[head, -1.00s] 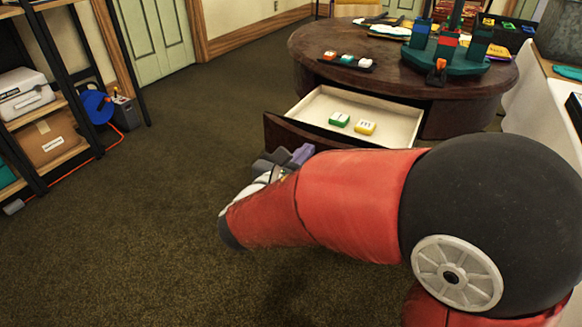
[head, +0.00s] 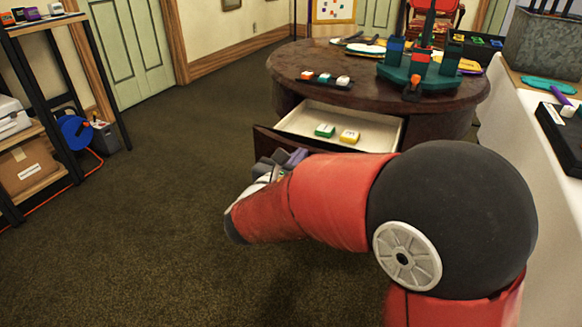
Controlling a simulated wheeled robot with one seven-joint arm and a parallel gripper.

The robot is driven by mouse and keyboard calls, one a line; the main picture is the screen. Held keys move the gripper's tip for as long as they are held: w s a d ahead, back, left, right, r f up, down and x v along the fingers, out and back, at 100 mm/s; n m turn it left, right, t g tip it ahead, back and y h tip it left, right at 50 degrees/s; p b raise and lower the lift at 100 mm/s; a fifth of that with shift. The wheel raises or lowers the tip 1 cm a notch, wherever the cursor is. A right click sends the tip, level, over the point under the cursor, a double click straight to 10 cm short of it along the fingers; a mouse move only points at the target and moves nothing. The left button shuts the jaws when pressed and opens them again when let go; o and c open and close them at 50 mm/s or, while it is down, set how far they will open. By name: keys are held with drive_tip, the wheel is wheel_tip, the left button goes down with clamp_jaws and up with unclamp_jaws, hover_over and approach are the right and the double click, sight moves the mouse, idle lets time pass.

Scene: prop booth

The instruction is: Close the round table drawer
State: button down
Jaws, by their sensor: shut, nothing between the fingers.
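The round table (head: 300,62) is dark brown and stands at the upper middle right of the head view. Its drawer (head: 378,127) is partly open toward me, with a pale interior and a dark brown front panel (head: 265,140).
The tabletop holds a green stand (head: 422,75) and a small tray of blocks (head: 325,79). A white counter (head: 530,130) runs along the right. A black shelf (head: 62,90) with boxes stands at the left.

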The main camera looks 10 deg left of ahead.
drive_tip(key=b, duration=0.1)
hover_over(332, 142)
drive_tip(key=w+a, duration=0.1)
drive_tip(key=shift+w, duration=0.2)
drive_tip(key=shift+s+a, duration=0.1)
